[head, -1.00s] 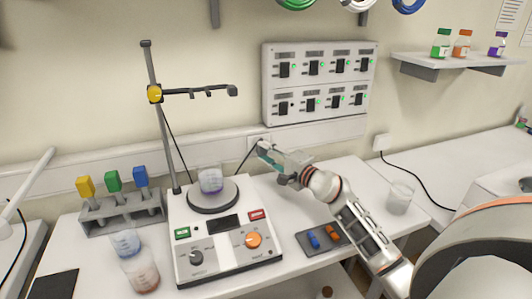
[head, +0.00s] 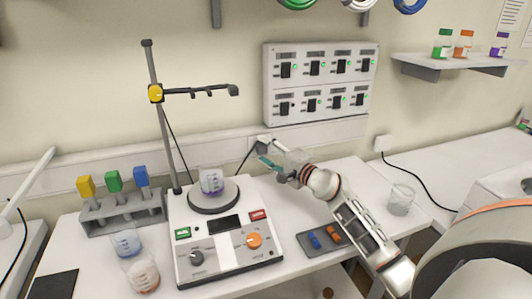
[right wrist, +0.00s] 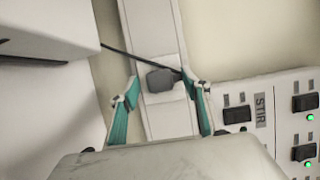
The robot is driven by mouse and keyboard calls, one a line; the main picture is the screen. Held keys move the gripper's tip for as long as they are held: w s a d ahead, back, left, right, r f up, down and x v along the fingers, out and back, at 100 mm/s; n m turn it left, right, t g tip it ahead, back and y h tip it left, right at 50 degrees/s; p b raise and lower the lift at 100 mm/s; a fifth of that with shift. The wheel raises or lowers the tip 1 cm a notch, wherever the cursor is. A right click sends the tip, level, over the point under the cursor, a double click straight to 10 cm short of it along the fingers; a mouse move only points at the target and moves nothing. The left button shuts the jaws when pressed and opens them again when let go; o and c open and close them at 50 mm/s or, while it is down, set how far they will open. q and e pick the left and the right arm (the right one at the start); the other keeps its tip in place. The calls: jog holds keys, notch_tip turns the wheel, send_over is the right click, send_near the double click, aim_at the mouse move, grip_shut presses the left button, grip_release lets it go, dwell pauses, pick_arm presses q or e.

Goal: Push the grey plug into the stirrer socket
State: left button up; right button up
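The grey plug (right wrist: 160,80) shows in the right wrist view against the white wall trunking, with a dark cable running past it. In the head view the plug (head: 262,148) is small, at the wall behind the stirrer (head: 222,262). My right gripper (head: 266,156) has teal-lined fingers; in the right wrist view its fingertips (right wrist: 160,92) stand on either side of the plug with gaps showing, so it is open. The plug hides any socket behind it, and I cannot tell how far in it sits. My left gripper is not in view.
A switch panel (head: 320,82) is on the wall above and right of the gripper. A beaker (head: 211,181) stands on the stirrer plate. A stand with a clamp (head: 200,91) rises at left. A tray with small blue and orange pieces (head: 305,244) lies below my right arm.

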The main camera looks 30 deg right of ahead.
jog(key=s+d, duration=0.2)
jog(key=s, duration=1)
dwell(0.6)
